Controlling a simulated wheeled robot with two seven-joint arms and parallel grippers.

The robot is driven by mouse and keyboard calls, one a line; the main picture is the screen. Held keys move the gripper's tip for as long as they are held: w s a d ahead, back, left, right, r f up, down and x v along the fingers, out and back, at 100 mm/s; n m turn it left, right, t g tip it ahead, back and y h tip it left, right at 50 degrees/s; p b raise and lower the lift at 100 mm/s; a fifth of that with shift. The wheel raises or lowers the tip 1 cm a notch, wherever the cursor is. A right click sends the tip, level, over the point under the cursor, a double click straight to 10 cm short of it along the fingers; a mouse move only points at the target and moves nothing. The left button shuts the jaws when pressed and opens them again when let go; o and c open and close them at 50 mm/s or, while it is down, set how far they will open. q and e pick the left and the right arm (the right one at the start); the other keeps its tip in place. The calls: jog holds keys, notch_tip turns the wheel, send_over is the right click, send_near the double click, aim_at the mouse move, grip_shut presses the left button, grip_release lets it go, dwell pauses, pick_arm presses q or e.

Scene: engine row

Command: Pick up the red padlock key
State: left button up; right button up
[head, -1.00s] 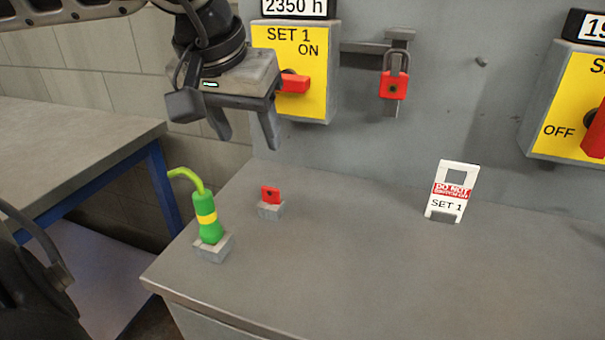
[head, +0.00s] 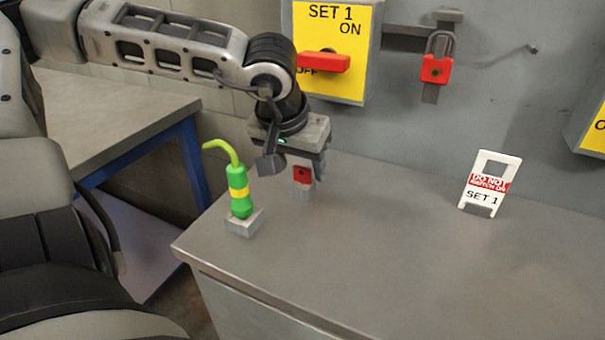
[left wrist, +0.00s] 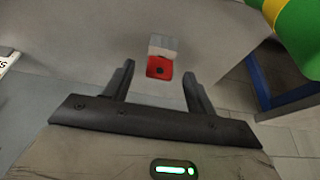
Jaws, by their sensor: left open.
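The red padlock key (head: 303,175) stands upright in a small grey block (head: 303,193) on the cabinet top. My left gripper (head: 303,178) is open and points down at it, its jaw body just above and in front of the key. In the left wrist view the key (left wrist: 160,68) shows between the two open fingers (left wrist: 158,80), near their tips, with the grey block (left wrist: 163,45) beyond it. I cannot tell whether a finger touches it. The red padlock (head: 436,68) hangs on the grey hasp. My right gripper is not in view.
A green tool with a yellow band (head: 238,190) stands in a block close left of the gripper. A white "SET 1" tag (head: 490,185) stands at the right. A yellow switch panel (head: 337,85) is on the wall behind. The cabinet top (head: 400,270) is clear in front.

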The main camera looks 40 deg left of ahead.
pick_arm(q)
jog(key=shift+x, duration=0.85)
jog(key=c, duration=1)
jog(key=shift+c, duration=0.2)
jog(key=shift+r, duration=0.1)
jog(key=shift+r, duration=0.25)
jog(key=r, duration=0.3)
jog(key=shift+d+r, duration=0.15)
jog(key=shift+d, duration=0.2)
jog(key=s+d+r, duration=0.3)
jog(key=d+r, duration=0.6)
jog(key=d, duration=0.4)
jog(key=shift+b, duration=0.3)
